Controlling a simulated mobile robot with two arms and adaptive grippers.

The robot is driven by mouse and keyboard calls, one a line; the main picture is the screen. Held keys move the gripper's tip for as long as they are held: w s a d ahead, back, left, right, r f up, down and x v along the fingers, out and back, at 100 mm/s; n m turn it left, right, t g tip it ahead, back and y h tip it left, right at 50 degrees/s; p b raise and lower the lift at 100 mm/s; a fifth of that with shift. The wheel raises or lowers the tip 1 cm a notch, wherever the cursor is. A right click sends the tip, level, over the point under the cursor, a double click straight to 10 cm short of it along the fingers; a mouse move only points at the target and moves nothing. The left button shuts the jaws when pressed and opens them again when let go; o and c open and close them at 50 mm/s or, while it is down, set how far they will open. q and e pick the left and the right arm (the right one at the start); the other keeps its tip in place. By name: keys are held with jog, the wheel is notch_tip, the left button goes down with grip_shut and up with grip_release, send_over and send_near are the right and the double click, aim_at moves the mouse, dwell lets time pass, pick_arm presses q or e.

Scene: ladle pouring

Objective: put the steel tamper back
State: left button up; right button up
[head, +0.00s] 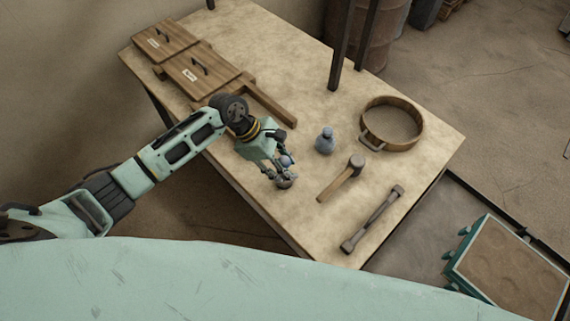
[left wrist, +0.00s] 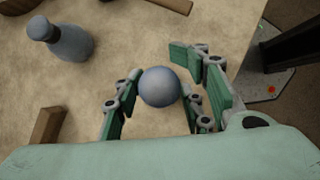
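My left gripper (head: 284,171) is low over the table near its front edge. A smooth blue-grey ball-shaped top (left wrist: 159,87) sits between its fingers, with fingers close on both sides; it also shows in the head view (head: 286,160). It may be the knob of the steel tamper. Its lower part is mostly hidden by fingers, and I cannot tell whether the fingers grip it. A blue-grey bulb-shaped piece with a narrow neck (head: 325,141) stands apart to the right; it also shows in the left wrist view (left wrist: 63,40). My right gripper is not in view.
On the table (head: 270,55) lie a mallet (head: 342,177), a dark double-ended tool (head: 372,218) and a round wooden sieve (head: 418,115). Wooden boxes with handles (head: 200,75) stand at the far left. Dark posts (head: 342,45) rise at the back edge.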

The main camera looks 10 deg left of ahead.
pick_arm(q)
jog(key=shift+o, duration=0.6)
jog(key=shift+r, duration=0.15)
jog(key=shift+w+a+r, duration=0.1)
jog(key=shift+a+r, duration=0.15)
jog(key=b+v, duration=0.3)
jog(key=v, duration=0.8)
jog(key=shift+r, duration=0.15)
